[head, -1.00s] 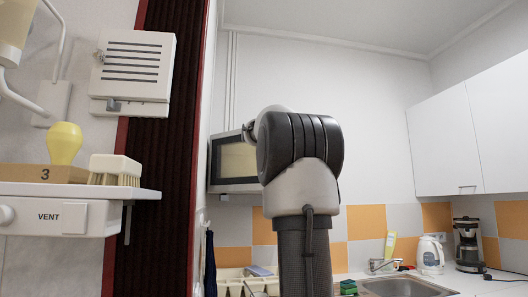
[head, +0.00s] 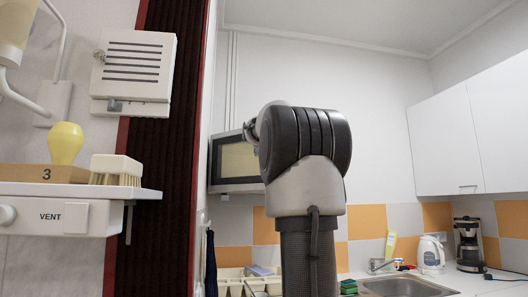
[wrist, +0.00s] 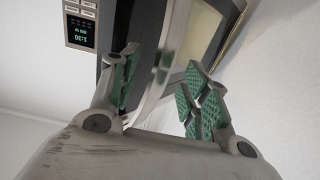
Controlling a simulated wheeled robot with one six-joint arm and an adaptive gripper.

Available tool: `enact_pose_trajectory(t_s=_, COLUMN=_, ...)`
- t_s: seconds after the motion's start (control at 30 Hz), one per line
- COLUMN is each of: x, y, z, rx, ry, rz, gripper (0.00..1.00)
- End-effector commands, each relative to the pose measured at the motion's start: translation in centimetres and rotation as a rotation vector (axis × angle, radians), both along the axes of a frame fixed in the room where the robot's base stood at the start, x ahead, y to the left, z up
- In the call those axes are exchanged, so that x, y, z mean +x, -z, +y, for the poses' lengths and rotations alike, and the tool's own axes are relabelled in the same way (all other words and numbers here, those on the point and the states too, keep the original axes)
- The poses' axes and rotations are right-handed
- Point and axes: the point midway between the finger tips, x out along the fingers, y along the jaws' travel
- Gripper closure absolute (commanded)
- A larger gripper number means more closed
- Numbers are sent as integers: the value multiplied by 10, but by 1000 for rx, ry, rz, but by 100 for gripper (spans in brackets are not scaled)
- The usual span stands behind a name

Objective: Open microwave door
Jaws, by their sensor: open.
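The microwave (head: 236,160) hangs on the wall, left of centre in the head view; my arm covers its right part. In the wrist view its control panel (wrist: 82,24) with a green lit display is at the upper left. The dark microwave door (wrist: 140,35) with a pale window is beside it. A silvery curved door handle (wrist: 168,75) runs down between my fingers. My gripper (wrist: 174,84), with green finger pads, is open, one finger on each side of the handle. I cannot tell whether a pad touches it.
A sink (head: 400,286), a kettle (head: 431,254) and a coffee maker (head: 468,243) are at the lower right. White cupboards (head: 470,140) hang above. A shelf (head: 80,190) with a brush and a yellow-knobbed item is close at the left.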

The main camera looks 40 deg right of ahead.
Motion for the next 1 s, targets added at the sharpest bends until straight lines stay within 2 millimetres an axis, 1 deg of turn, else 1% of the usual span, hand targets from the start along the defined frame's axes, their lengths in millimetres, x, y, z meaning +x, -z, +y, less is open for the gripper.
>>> enact_pose_trajectory(t_s=0.03, x=-10, y=-2, z=6, rx=-2, ry=0, rz=-3, gripper=54)
enact_pose_trajectory(t_s=0.2, x=-43, y=-2, z=27, rx=-2, ry=0, rz=-3, gripper=54)
enact_pose_trajectory(t_s=0.3, x=-61, y=-1, z=37, rx=-1, ry=0, rz=-2, gripper=54)
enact_pose_trajectory(t_s=0.4, x=-74, y=0, z=46, rx=-1, ry=0, rz=-1, gripper=54)
enact_pose_trajectory(t_s=0.5, x=-83, y=0, z=51, rx=-1, ry=0, rz=-1, gripper=54)
enact_pose_trajectory(t_s=0.6, x=-87, y=0, z=53, rx=-1, ry=0, rz=-1, gripper=54)
enact_pose_trajectory(t_s=0.83, x=-88, y=0, z=54, rx=0, ry=0, rz=0, gripper=54)
enact_pose_trajectory(t_s=0.87, x=-88, y=0, z=54, rx=0, ry=0, rz=0, gripper=57)
enact_pose_trajectory(t_s=0.93, x=-89, y=0, z=52, rx=0, ry=5, rz=0, gripper=70)
enact_pose_trajectory(t_s=1.0, x=-92, y=3, z=43, rx=3, ry=22, rz=5, gripper=83)
